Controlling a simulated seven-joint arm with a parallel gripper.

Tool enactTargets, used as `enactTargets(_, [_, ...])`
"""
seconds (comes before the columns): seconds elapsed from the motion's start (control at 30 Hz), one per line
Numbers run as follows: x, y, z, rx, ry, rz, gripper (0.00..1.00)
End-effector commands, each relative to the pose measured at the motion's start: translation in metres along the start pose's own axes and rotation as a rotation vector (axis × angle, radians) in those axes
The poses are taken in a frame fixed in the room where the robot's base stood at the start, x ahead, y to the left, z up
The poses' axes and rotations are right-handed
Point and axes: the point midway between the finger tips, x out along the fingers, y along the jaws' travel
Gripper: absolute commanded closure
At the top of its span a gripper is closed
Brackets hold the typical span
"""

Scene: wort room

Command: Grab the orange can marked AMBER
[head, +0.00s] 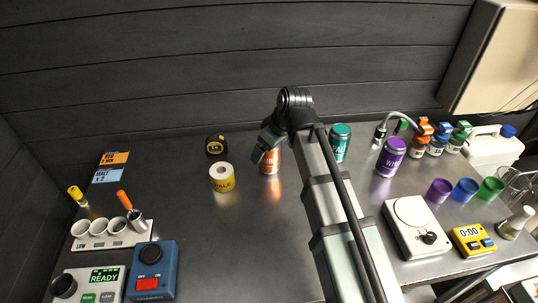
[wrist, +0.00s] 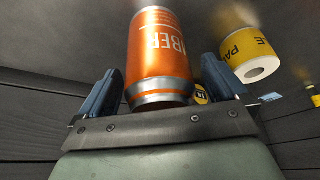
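The orange can marked AMBER (head: 271,163) stands on the steel counter near its back, partly hidden behind my gripper (head: 265,148) in the head view. In the wrist view the orange can (wrist: 162,50) fills the space between my two blue fingers, its silver rim near the palm. My gripper (wrist: 163,72) looks open there, with one finger on each side of the can. A narrow gap shows beside each finger, so I see no clear grip. In the head view the fingers are too small and covered to judge.
A teal can (head: 340,142) and a purple can (head: 390,157) stand right of my arm. The counter (head: 235,240) is clear in front.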

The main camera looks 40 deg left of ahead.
Motion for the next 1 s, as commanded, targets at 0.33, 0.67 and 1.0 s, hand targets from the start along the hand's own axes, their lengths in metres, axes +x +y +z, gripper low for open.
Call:
enactTargets(0.33, [-0.0004,0.0001,0.0,0.0,0.0,0.0,0.33])
enactTargets(0.67, [-0.0004,0.0,0.0001,0.0,0.0,0.0,0.65])
enactTargets(1.0, [-0.0019,0.0002,-0.0009,0.0,0.001,0.0,0.73])
